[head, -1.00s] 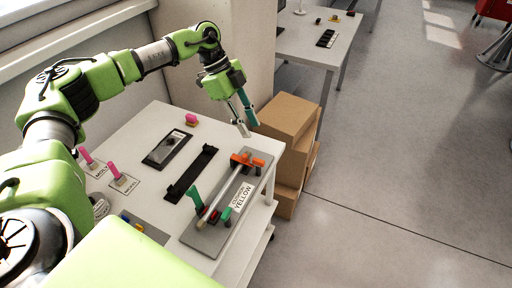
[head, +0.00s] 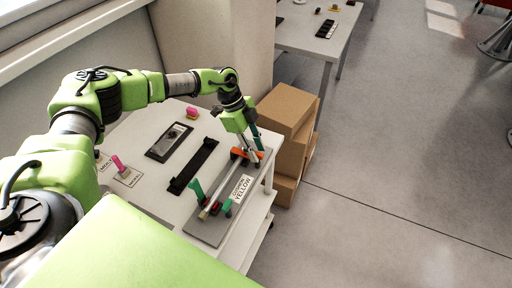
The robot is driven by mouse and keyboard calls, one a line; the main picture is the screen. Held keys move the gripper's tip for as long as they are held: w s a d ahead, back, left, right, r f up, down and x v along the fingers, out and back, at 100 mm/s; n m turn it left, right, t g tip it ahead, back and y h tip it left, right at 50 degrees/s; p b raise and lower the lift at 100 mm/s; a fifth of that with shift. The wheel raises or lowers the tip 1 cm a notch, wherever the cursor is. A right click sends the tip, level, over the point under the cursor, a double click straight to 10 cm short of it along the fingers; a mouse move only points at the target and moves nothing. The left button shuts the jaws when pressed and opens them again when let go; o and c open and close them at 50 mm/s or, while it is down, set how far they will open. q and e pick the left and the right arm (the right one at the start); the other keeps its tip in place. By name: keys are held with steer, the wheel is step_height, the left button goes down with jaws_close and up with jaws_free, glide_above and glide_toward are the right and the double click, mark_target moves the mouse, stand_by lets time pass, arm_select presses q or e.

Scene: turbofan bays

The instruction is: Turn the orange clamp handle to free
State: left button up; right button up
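The orange clamp handle (head: 240,153) lies at the far end of a grey fixture plate (head: 208,232) on the white table. A pale rod (head: 222,190) runs along the plate from the orange handle to the near end. Green handles (head: 196,191) stand at the near end, with small red parts beside them. My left gripper (head: 252,157) points down right at the orange handle, and its fingers cover part of it. I cannot tell whether the fingers touch it or how far apart they are. My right gripper is not in view.
A label reading YELLOW (head: 242,188) lies on the plate. A black bar (head: 194,166) and a black tray (head: 169,142) lie left of it. Pink-handled pieces (head: 118,163) stand further left. Cardboard boxes (head: 287,110) stand just right of the table. Open floor lies right.

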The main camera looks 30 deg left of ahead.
arm_select(q)
steer(key=shift+f, duration=0.15)
jaws_close()
